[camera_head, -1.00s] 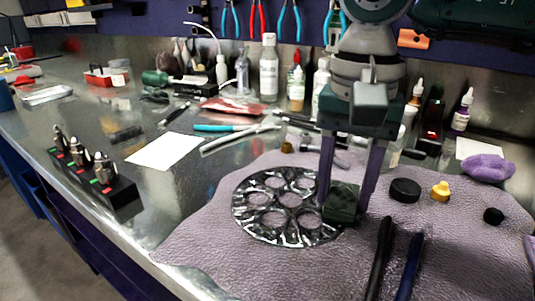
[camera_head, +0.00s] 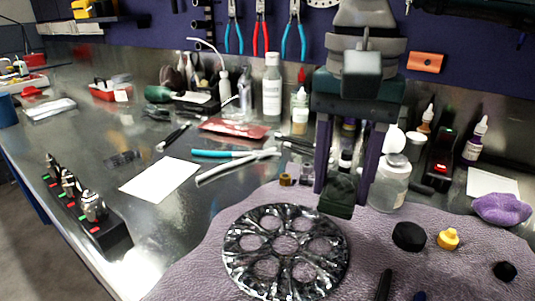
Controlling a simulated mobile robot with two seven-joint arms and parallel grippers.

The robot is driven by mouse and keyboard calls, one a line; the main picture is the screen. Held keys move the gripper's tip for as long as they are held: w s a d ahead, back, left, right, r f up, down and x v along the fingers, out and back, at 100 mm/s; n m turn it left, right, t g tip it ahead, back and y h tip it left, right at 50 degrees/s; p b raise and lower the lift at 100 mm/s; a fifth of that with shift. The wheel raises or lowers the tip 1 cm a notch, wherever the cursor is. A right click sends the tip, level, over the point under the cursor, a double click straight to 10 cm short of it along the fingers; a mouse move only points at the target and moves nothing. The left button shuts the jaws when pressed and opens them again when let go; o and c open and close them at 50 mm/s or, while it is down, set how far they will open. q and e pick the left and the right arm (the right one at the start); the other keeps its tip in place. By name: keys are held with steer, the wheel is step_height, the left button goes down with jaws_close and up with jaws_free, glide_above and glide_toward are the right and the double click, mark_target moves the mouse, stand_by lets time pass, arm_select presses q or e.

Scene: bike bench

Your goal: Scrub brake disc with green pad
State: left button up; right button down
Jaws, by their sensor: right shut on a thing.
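The brake disc (camera_head: 284,243), round and dark with large holes and whitish smears, lies flat on the purple-grey mat (camera_head: 205,262). My right gripper (camera_head: 343,196) comes down from the top and is shut on the dark green pad (camera_head: 341,197), a small block between its fingertips. In the picture the pad shows just beyond the disc's upper right edge, and it looks raised above the mat. My left gripper is not in view.
A black round cap (camera_head: 408,236), a yellow cap (camera_head: 448,239) and a purple cloth (camera_head: 501,208) lie right of the disc. A clear jar (camera_head: 390,184) stands behind the gripper.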

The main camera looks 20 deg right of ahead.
steer(key=shift+r+p, duration=0.6)
steer(key=shift+r, duration=0.6)
